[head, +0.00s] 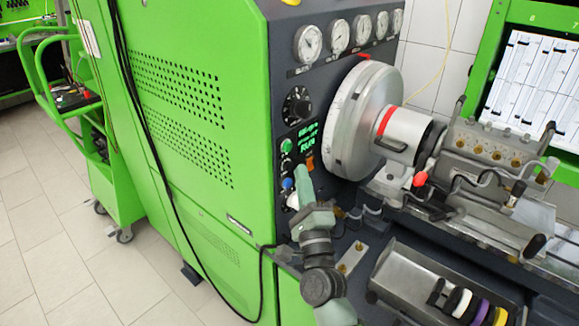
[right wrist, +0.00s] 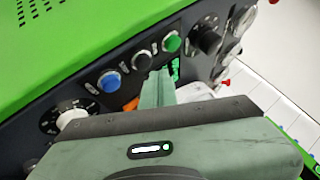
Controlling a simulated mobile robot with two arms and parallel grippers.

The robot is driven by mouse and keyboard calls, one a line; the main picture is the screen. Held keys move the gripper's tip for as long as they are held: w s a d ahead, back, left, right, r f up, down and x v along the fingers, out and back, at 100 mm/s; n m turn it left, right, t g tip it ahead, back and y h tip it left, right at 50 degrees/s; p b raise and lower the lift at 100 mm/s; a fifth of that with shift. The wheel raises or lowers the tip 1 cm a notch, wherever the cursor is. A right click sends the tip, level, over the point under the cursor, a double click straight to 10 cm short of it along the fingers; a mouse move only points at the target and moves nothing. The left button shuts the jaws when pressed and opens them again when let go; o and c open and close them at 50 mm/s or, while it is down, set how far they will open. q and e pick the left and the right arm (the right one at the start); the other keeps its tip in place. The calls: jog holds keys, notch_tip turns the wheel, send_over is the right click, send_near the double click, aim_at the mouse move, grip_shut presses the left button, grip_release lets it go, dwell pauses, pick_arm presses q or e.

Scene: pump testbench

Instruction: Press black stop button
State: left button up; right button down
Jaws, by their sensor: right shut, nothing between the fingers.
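The black stop button (right wrist: 142,60) sits on the dark control panel between a blue button (right wrist: 110,81) and a green button (right wrist: 171,43) in the right wrist view. In the head view the green button (head: 287,146) is above and the blue button (head: 287,183) below; the black one between them is hard to make out. My right gripper (head: 301,170) is shut and empty, its pale green fingers in front of the panel. In the right wrist view its fingertips (right wrist: 160,74) are close to the black button; I cannot tell whether they touch. My left gripper is not in view.
An orange switch (head: 310,163) and a lit green display (head: 307,137) lie close to the fingers. A black dial (head: 296,106) is above. A large metal disc (head: 352,120) stands right of the panel. A tray (head: 405,280) with several rings is at lower right.

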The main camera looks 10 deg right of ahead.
jog(key=shift+w+a, duration=0.1)
jog(key=shift+w, duration=0.05)
jog(key=shift+w+a, duration=0.5)
jog(key=shift+w, duration=0.1)
dwell(1.0)
jog(key=shift+s+d, duration=0.1)
jog(key=shift+s, duration=0.05)
jog(key=shift+s+d, duration=0.45)
jog(key=shift+s, duration=0.15)
jog(key=shift+s+d+p, duration=0.25)
jog(key=shift+s+d, duration=0.55)
jog(key=shift+s, duration=0.2)
jog(key=shift+s+d+p, duration=0.2)
jog(key=shift+s+d, duration=0.55)
jog(key=shift+s, duration=0.25)
